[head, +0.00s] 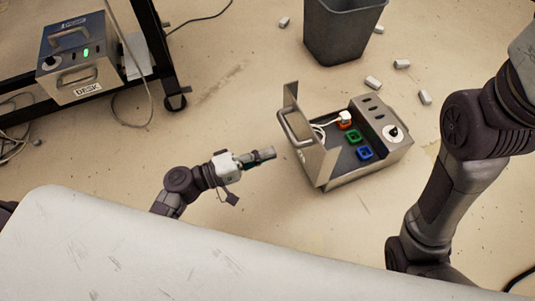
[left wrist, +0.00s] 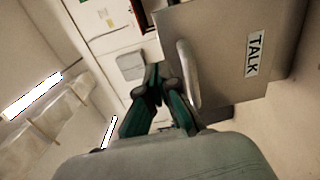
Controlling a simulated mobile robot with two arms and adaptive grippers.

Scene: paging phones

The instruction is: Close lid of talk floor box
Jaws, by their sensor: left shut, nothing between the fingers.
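The talk floor box (head: 362,150) is a grey metal box on the floor, right of centre in the head view. Its lid (head: 307,138) stands open and upright on the box's left side, with a bar handle on its outer face. Inside show orange, green and blue sockets and a white plug. My left gripper (head: 272,153) is shut and empty, just left of the lid, pointing at it. In the left wrist view the gripper (left wrist: 156,72) is beside the lid's handle (left wrist: 188,75), and the lid (left wrist: 222,45) bears a TALK label. My right gripper is out of view.
A DESK box (head: 75,62) sits on a dark-framed rack at the upper left. A dark bin (head: 342,32) stands behind the talk box, with several small pale blocks around it. A white surface (head: 150,255) fills the lower left. My right arm is at the right.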

